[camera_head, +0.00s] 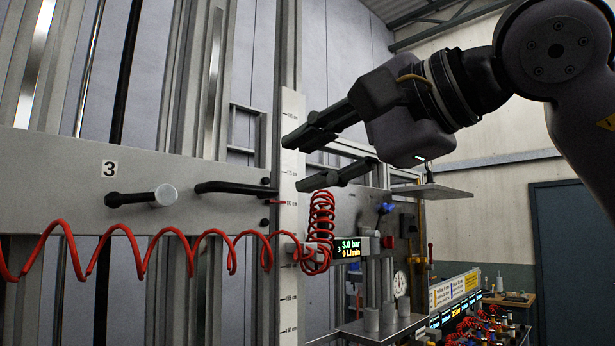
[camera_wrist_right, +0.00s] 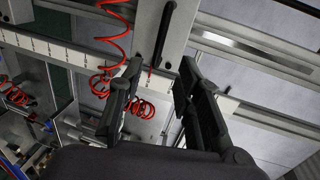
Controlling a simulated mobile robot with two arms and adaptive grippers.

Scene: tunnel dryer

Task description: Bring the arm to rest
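My right gripper (camera_head: 300,162) comes in from the right in the head view. Its two dark fingers are spread apart with nothing between them. In the right wrist view the fingers (camera_wrist_right: 160,75) are also apart and empty. The fingertips are near the white vertical scale (camera_head: 291,215) and the black handle (camera_head: 235,188) on the grey plate (camera_head: 60,180) marked 3; whether they touch anything I cannot tell. The black handle also shows in the wrist view (camera_wrist_right: 163,35), beyond the gap between the fingers. My left gripper is not in view.
A coiled red hose (camera_head: 321,225) hangs just below the gripper, and its loops run left across the plate. A small display (camera_head: 350,248) reads 3.0 bar. A metal shelf (camera_head: 431,191) and a lower tray with grey cylinders (camera_head: 371,319) stand to the right. A dark door (camera_head: 575,255) is behind.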

